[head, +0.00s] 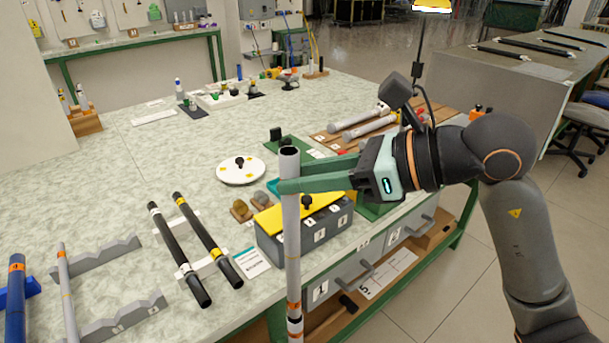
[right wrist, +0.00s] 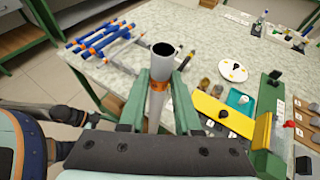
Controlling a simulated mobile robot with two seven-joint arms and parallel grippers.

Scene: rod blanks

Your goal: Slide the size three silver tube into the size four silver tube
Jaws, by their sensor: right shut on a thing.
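My right gripper (head: 285,186) is shut on a silver tube (head: 291,240), held upright in front of the bench. Its open upper end is hollow and empty-looking. Low on it are an orange band and a dark band, and a pale piece shows below at the frame's bottom edge; I cannot tell whether that is a second tube. In the right wrist view the held tube (right wrist: 160,75) stands between the green fingers, with an orange band below its mouth. Two silver tubes (head: 368,127) lie on a wooden board. No size marks are readable. My left gripper is out of view.
A grey box with a yellow top (head: 318,215) stands close behind the held tube. Two black tubes (head: 180,252) lie on a white rack. A thin grey rod (head: 67,290) and a blue tube (head: 15,300) are at the left. The bench's back left is mostly clear.

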